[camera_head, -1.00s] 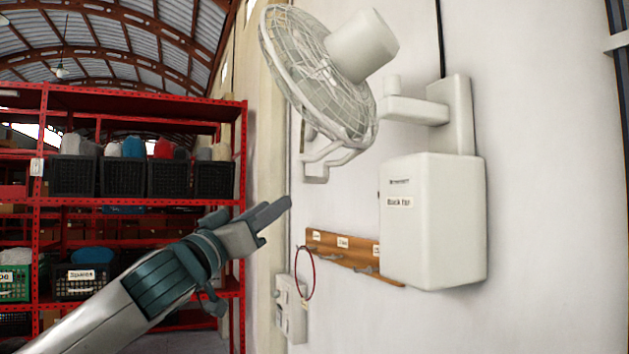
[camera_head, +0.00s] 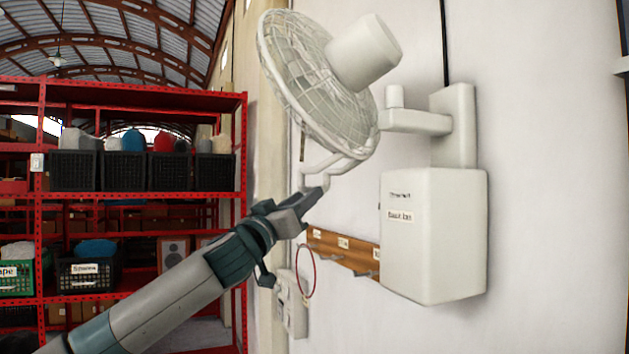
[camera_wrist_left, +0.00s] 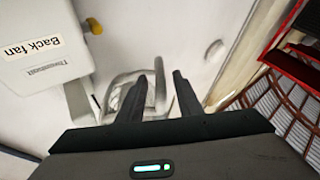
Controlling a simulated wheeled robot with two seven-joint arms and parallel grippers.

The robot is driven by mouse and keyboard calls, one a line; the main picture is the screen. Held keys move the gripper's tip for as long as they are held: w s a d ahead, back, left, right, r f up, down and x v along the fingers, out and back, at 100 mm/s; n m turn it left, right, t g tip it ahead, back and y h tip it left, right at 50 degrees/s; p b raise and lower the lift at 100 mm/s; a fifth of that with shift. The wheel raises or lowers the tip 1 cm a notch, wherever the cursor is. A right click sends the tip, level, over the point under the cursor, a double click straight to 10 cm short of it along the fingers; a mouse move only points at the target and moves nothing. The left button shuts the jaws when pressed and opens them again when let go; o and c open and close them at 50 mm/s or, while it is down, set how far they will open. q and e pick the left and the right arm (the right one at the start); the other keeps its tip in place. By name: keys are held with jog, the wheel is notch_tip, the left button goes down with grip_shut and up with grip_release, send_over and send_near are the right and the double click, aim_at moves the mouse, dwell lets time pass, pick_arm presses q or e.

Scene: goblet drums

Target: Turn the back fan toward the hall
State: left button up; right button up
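The white back fan (camera_head: 318,80) hangs on a wall bracket (camera_head: 425,121), its round wire cage facing left and its motor housing on the right. A pale loop handle (camera_head: 335,165) sticks out under the cage. The white box (camera_head: 432,240) labelled "Back fan" is on the wall below; it also shows in the left wrist view (camera_wrist_left: 45,75). My left gripper (camera_head: 318,192) is just below the handle. In the left wrist view its fingers (camera_wrist_left: 157,85) are apart, with a pale loop behind and beside them; I cannot tell whether they touch it. My right gripper is not in view.
A wooden hook rail (camera_head: 342,250) and a red ring (camera_head: 306,271) are on the wall below the gripper, with a small switch box (camera_head: 291,300). Red shelving (camera_head: 140,200) with black crates stands at the left. The wall on the right is mostly bare.

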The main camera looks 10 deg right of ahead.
pick_arm(q)
jog(key=p+x, duration=0.1)
jog(key=x, duration=0.2)
jog(key=shift+w+d+r, duration=0.1)
jog(key=shift+d+r, duration=0.05)
jog(key=shift+r, duration=0.1)
jog(key=shift+w+d+r+p, duration=0.15)
jog(key=shift+w+d+p, duration=0.3)
jog(key=shift+w+p, duration=0.1)
grip_shut()
